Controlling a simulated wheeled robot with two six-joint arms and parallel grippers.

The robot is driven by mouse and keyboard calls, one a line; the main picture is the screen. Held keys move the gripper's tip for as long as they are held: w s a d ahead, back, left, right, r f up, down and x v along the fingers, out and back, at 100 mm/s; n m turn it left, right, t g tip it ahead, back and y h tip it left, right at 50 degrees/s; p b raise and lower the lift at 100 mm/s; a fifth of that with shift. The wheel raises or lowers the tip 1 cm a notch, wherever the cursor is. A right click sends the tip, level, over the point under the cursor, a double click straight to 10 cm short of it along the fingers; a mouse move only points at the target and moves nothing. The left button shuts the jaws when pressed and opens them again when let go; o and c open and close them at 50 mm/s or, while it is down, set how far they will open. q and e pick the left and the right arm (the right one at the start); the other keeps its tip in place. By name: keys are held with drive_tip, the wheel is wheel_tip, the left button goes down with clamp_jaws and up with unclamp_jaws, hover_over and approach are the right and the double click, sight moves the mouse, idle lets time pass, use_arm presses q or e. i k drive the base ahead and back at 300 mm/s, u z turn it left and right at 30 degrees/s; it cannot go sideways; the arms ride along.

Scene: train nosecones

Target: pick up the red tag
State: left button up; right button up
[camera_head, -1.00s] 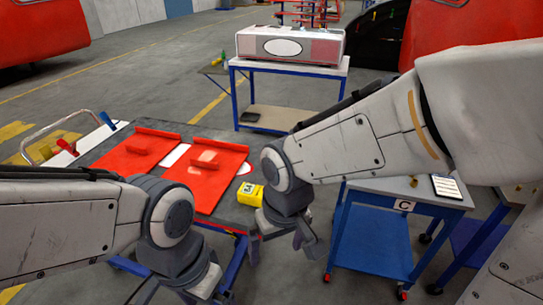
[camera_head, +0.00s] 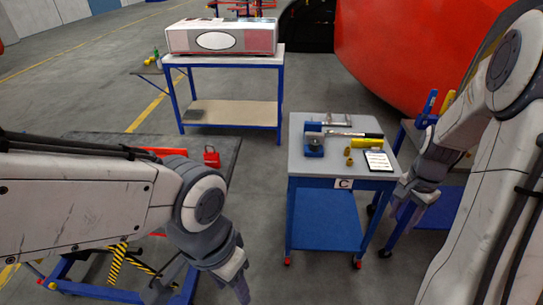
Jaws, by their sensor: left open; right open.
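A small red thing with a loop on top (camera_head: 211,156), perhaps the red tag, stands on the dark table (camera_head: 229,150) at left, just beyond my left arm. It is too small to tell for sure. My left gripper (camera_head: 238,284) is open and empty, pointing down in front of that table, below and right of the red thing. My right gripper (camera_head: 402,203) is open beside the right side of the blue cart, far from the red thing. Most of the dark table is hidden behind my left arm.
The blue cart marked C (camera_head: 343,184) carries a blue tool (camera_head: 314,145), yellow pieces (camera_head: 367,143) and a clipboard (camera_head: 378,161). A blue-framed table (camera_head: 230,60) with a white and red box (camera_head: 221,37) stands behind. Floor is clear between the dark table and cart.

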sight(212, 160)
drive_tip(key=z, duration=0.65)
drive_tip(key=i, duration=1.45)
drive_tip(key=u, duration=2.65)
